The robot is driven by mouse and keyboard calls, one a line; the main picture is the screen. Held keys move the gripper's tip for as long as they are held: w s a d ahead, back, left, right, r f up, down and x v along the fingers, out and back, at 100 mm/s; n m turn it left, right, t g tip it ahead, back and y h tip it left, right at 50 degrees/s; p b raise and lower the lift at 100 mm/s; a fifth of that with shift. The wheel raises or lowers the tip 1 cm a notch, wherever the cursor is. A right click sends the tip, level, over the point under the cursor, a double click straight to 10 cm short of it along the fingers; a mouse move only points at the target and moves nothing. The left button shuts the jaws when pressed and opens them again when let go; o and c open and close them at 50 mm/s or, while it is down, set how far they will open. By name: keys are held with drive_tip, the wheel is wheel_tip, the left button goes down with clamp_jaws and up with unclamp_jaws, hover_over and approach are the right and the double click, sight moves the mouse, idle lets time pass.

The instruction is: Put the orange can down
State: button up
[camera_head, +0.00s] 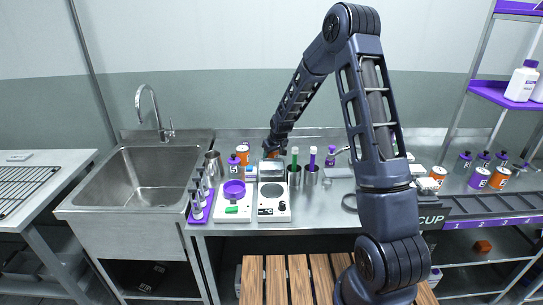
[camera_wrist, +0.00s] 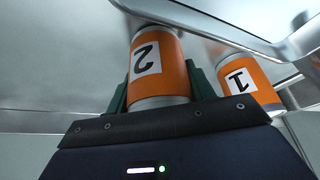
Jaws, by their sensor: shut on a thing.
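An orange can labelled 2 (camera_wrist: 172,82) is between the two dark green fingers of my gripper (camera_wrist: 158,88) in the wrist view. My gripper is shut on this can. In the head view my gripper (camera_head: 273,150) is low over the back of the steel counter, and the can there is mostly hidden by the arm's end. Whether the can touches the counter cannot be told. A second orange can, labelled 1 (camera_wrist: 262,82), stands beside the held one, a small gap apart; it also shows in the head view (camera_head: 243,156).
A white scale (camera_head: 274,209) and a white device with a purple dish (camera_head: 234,207) stand in front. Steel cups with a green and a purple stick (camera_head: 311,174) are just right. A purple rack of bottles (camera_head: 200,206) and the sink (camera_head: 150,175) are left.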

drive_tip(key=shift+f, duration=0.1)
drive_tip(key=o, duration=1.2)
drive_tip(key=v, duration=1.1)
drive_tip(key=s+d+r+m+h, duration=0.2)
drive_tip(key=s+d+r+m, duration=0.1)
drive_tip(key=s+d+r, duration=1.25)
drive_tip(key=s+d+r+m, duration=0.1)
drive_tip(key=s+d, duration=0.1)
drive_tip(key=s, duration=0.6)
drive_tip(key=s+d+r+m, duration=0.1)
drive_tip(key=s+d+r, duration=0.1)
drive_tip(key=s, duration=0.6)
drive_tip(key=s+d+r+m, duration=0.1)
drive_tip(key=s+d, duration=0.3)
drive_tip(key=s, duration=0.4)
drive_tip(key=shift+r+t, duration=0.4)
drive_tip(key=shift+r, duration=0.3)
